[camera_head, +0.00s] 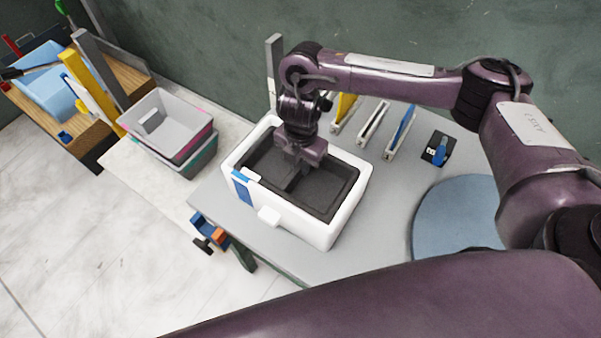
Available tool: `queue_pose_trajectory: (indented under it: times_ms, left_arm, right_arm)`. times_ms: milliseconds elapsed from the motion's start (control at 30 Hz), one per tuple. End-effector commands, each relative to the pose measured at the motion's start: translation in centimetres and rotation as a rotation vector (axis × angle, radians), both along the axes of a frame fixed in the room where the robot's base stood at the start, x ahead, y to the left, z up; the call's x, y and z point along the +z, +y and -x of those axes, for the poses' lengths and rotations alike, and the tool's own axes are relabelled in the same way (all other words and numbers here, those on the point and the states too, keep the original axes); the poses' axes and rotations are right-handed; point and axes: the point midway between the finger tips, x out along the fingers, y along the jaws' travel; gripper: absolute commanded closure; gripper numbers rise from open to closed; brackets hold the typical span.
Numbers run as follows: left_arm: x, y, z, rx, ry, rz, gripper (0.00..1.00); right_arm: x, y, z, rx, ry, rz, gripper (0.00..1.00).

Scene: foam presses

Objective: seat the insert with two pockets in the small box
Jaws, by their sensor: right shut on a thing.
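The small box (335,235) is white with a blue patch on its left side and stands on the grey table. The dark grey insert (325,205) with two pockets lies within the box's opening, its top near the level of the rim. Whether it touches the bottom is hidden. My right gripper (291,184) points down over the middle of the insert and is shut on it, at the part between the pockets. The fingertips are partly hidden by the gripper body. My left gripper does not show.
Stacked grey bins (172,125) stand on a white surface at left. Upright yellow, white and blue pieces (373,124) stand behind the box. A black block with a blue part (437,149) and a round blue disc (458,215) are at right. A clamp (212,234) sits at the table's front-left edge.

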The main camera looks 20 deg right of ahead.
Motion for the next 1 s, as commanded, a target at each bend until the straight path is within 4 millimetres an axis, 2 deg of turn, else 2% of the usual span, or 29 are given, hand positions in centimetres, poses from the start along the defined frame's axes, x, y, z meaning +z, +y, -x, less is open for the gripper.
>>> queue_pose_trajectory:
  times_ms: [300,767,800,933,1000]
  left_arm:
    - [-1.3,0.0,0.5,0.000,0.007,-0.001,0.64]
    - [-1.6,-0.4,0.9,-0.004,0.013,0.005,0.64]
    - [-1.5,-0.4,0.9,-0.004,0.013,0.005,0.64]
    - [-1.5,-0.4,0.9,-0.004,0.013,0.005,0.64]
    - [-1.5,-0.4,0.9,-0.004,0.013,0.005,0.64]
  right_arm:
    - [-3.9,0.1,0.1,-0.001,0.003,-0.002,1.00]
    - [-4.6,0.0,0.0,0.000,0.000,0.000,1.00]
    - [-4.4,0.0,0.0,0.000,0.000,0.000,0.79]
    - [-4.4,0.0,0.0,0.000,0.000,0.000,0.62]
    - [-4.4,0.0,0.0,0.000,0.000,0.000,0.62]
